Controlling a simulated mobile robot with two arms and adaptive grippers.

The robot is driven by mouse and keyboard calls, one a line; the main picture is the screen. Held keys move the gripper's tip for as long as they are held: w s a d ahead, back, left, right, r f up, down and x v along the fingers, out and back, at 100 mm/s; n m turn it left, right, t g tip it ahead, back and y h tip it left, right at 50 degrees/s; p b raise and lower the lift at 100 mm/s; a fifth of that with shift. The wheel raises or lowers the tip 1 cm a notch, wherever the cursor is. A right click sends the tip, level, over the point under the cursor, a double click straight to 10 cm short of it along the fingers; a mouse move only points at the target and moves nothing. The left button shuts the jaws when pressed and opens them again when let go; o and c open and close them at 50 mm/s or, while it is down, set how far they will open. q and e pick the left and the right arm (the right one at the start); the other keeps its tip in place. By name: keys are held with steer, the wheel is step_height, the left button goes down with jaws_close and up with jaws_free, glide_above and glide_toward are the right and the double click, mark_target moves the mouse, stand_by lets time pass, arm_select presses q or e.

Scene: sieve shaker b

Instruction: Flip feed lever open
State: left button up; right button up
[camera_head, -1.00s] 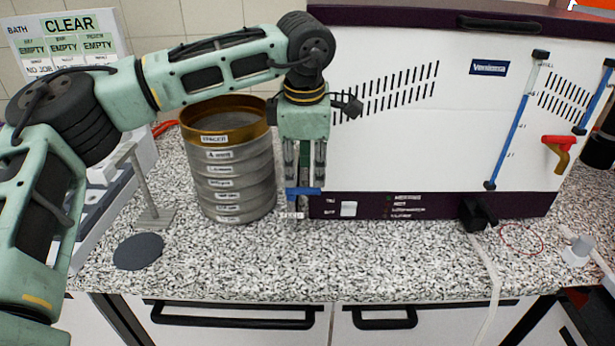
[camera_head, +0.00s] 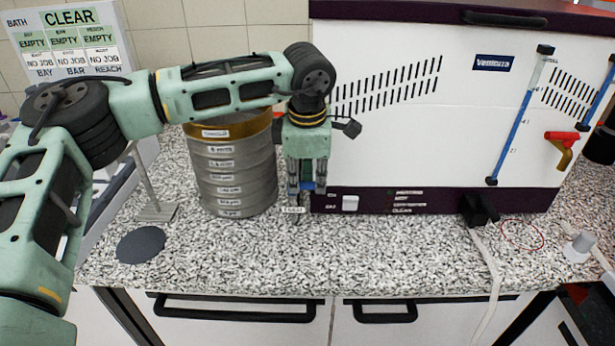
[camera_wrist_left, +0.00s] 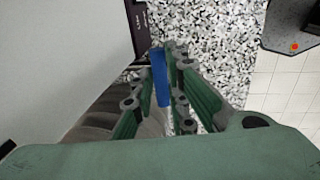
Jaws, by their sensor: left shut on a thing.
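A blue lever (camera_head: 308,185) sits low at the left end of the white machine (camera_head: 400,150), just above a small white label (camera_head: 293,210). In the head view, my left gripper (camera_head: 306,193) points down over the lever and hides most of it. In the left wrist view, the blue lever (camera_wrist_left: 160,77) shows as a narrow bar between the fingers of my left gripper (camera_wrist_left: 172,92), which is shut on it. How the lever joins its mount is hidden. My right gripper is not in view.
A stack of metal sieves (camera_head: 236,178) stands close left of the gripper. A dark disc (camera_head: 141,245) lies on the speckled counter (camera_head: 240,255). A black fitting with a pale hose (camera_head: 480,212) is at the machine's right front. The counter's front middle is clear.

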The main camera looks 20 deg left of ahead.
arm_select(q)
steer(key=shift+r, duration=0.1)
jaws_close()
steer(key=shift+s+m, duration=0.1)
steer(key=shift+m, duration=0.4)
steer(key=shift+s+a+r+m+g+h+b, duration=0.1)
steer(key=shift+s+a+m+g+h+b, duration=0.25)
steer(key=shift+m, duration=2.45)
steer(key=shift+s+a+m+g+h+b, duration=0.1)
steer(key=shift+s+a+m+h+b, duration=0.45)
steer(key=shift+m, duration=2.25)
steer(key=shift+s+a+r+m+g+h+b, duration=0.1)
steer(key=shift+s+a+m+g+h+b, duration=0.35)
steer(key=shift+m, duration=2.35)
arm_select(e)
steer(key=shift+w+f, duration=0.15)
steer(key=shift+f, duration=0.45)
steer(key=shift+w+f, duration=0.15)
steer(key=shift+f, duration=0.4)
arm_select(q)
steer(key=shift+s, duration=0.2)
steer(key=o, duration=0.5)
jaws_free()
steer(key=o, duration=0.3)
steer(key=shift+s+f, duration=0.1)
steer(key=shift+f, duration=0.05)
